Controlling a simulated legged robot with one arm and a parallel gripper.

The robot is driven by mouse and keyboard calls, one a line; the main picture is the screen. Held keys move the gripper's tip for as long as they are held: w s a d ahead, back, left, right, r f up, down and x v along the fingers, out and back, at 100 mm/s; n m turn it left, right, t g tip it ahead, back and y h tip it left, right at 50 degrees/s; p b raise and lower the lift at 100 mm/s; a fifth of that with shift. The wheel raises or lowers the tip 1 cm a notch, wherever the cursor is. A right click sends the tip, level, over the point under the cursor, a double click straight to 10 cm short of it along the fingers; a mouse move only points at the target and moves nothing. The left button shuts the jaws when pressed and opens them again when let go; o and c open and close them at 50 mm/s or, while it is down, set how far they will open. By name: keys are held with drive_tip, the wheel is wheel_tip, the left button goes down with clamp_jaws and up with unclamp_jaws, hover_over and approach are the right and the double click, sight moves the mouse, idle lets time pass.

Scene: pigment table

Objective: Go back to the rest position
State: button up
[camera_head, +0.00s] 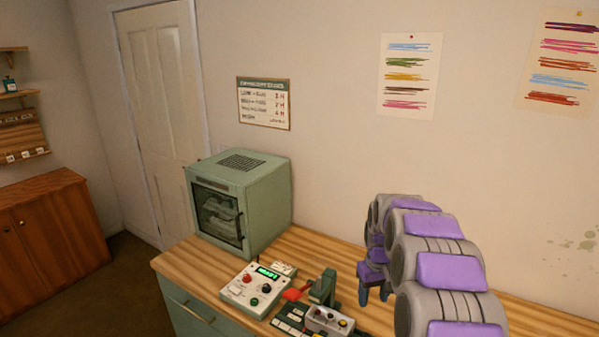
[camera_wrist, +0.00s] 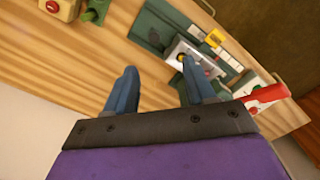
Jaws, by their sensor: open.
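My gripper (camera_head: 375,291) hangs over the wooden table (camera_head: 216,276), right of the small green device. In the wrist view its two blue fingers (camera_wrist: 158,90) are spread apart, with nothing held between them. Bare wood and part of a green-based device lie beyond the fingertips there. My grey and purple arm covers part of the table at the right.
A green cabinet oven (camera_head: 262,200) stands at the table's back left. In front are a control box (camera_head: 241,291) with a lit display, a green press-like device (camera_head: 323,286), a red object (camera_head: 295,294) and a grey box (camera_head: 328,320). A wall stands behind.

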drive_tip(key=s+a+r, duration=0.4)
drive_tip(key=s+r, duration=0.1)
drive_tip(key=s, duration=0.6)
drive_tip(key=s+a+m+b, duration=0.1)
drive_tip(key=s+a, duration=0.1)
drive_tip(key=s, duration=1.4)
drive_tip(key=s+a+m+g+b, duration=0.1)
drive_tip(key=s+a, duration=0.1)
drive_tip(key=s, duration=1.3)
drive_tip(key=shift+s+a+g+b, duration=0.3)
drive_tip(key=shift+s+a+b, duration=0.1)
